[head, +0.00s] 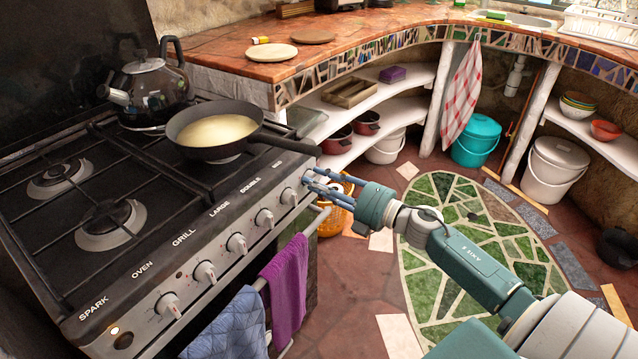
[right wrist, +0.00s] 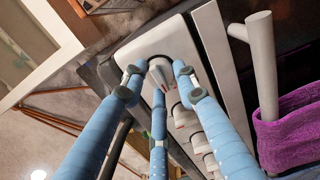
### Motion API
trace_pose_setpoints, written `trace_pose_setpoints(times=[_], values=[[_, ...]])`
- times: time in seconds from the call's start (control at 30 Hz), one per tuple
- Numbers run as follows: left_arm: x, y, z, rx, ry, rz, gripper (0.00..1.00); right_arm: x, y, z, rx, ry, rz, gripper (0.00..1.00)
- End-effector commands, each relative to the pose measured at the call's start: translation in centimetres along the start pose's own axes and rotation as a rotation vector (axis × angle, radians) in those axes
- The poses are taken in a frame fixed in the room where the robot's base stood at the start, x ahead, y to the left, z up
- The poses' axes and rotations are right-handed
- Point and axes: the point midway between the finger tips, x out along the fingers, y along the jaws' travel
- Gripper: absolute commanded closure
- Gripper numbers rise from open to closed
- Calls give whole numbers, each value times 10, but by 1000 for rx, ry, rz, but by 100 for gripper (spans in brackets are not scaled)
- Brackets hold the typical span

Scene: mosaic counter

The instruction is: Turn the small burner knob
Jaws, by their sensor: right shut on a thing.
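The stove's front panel carries a row of round metal knobs, with labels such as OVEN, GRILL, LARGE and DOUBLE. The knob at the far right end of the row is the one at my right gripper (head: 312,181); its label is too small to read. The right gripper's blue fingers are shut around this end knob (right wrist: 160,65), seen close in the right wrist view. My left gripper is in neither view.
A pan (head: 213,131) and a black kettle (head: 156,84) stand on the stove. A purple towel (head: 286,285) and a blue towel (head: 228,328) hang from the oven handle below the knobs. An orange basket (head: 331,222) stands behind my right gripper.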

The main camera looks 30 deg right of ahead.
Motion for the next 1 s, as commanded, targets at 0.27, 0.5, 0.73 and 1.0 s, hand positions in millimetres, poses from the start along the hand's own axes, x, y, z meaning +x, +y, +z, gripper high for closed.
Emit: trace_pose_setpoints(times=[0.27,0.5,0.73,1.0], values=[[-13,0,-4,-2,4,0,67,0,-4,-6,-129,13,-2,97],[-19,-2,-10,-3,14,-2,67,0,-5,-6,-173,14,-4,97],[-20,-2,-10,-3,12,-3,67,0,-6,-7,-178,15,-6,97],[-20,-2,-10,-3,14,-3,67,0,-6,-6,-176,13,-7,53]])
